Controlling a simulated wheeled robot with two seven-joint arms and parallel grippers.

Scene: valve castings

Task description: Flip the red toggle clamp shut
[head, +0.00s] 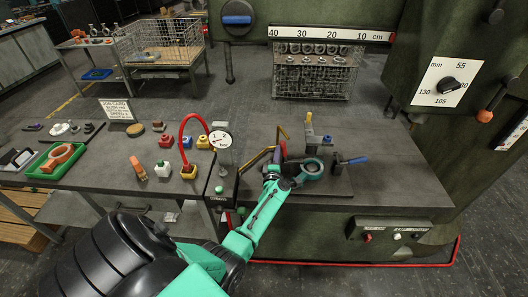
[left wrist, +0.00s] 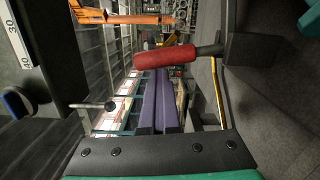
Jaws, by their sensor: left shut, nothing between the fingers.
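The red toggle clamp handle (head: 283,149) stands among the fixtures on the workbench, partly hidden by other parts and my arm. In the left wrist view its red grip (left wrist: 165,57) lies across the picture on a dark metal lever, just beyond my fingertips. My left gripper (head: 273,170) is at the clamp fixture, small and partly lost against dark parts. In the left wrist view its two purple-grey fingers (left wrist: 157,75) are together with nothing between them. I cannot tell whether they touch the red grip. My right gripper is not in view.
Yellow bars stand close behind. A green tray (head: 55,160) lies far left. The right bench end is clear.

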